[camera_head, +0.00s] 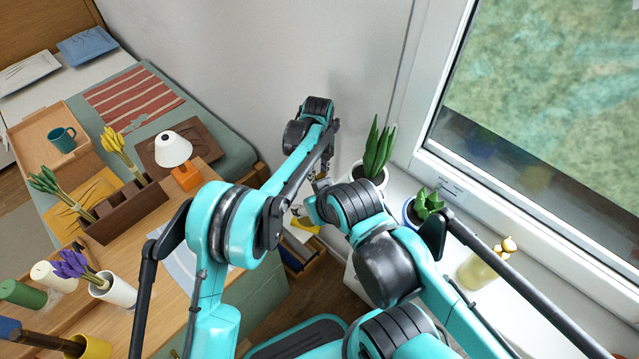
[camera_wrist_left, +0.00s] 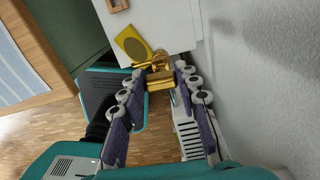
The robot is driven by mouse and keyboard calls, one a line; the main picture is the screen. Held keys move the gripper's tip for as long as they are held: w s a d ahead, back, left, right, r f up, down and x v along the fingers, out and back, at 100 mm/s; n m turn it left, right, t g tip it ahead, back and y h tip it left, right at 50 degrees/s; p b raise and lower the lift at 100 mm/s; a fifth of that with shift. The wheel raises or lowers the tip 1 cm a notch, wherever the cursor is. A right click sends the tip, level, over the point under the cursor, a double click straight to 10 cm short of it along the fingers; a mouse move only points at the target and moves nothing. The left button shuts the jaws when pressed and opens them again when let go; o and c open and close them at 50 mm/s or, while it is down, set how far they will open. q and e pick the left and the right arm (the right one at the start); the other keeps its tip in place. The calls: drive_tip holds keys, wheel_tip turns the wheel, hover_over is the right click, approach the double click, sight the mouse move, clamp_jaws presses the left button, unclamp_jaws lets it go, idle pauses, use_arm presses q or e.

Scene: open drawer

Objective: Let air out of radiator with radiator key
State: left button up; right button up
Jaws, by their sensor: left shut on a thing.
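My left gripper (camera_wrist_left: 162,76) shows in the left wrist view with its two fingers closed in on a small brass-coloured piece, the radiator key (camera_wrist_left: 158,79). In the head view my left gripper (camera_head: 322,170) is small, beside the wall, left of the tall potted plant, and partly covered by my arms. A white slotted thing (camera_wrist_left: 190,138), perhaps the radiator, shows behind the right finger in the wrist view. I cannot tell whether the key touches anything. My right gripper is not in view; only my right arm shows.
The wall is close.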

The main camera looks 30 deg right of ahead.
use_arm(q)
drive_tip(key=shift+r+p, duration=0.9)
drive_tip(key=shift+r, duration=0.8)
drive_tip(key=w+a+n, duration=0.3)
drive_tip(key=a+n, duration=1.2)
drive_tip(key=a, duration=0.9)
drive_tip(key=s+a+n, duration=0.4)
drive_tip(key=a+n, duration=0.4)
drive_tip(key=a, duration=0.3)
drive_tip(key=s+a+n, duration=0.5)
drive_tip(key=a+n, duration=0.4)
drive_tip(key=a, duration=0.1)
drive_tip(key=shift+s+a+n, duration=0.2)
drive_tip(key=shift+a+n, duration=0.1)
drive_tip(key=shift+a, duration=0.05)
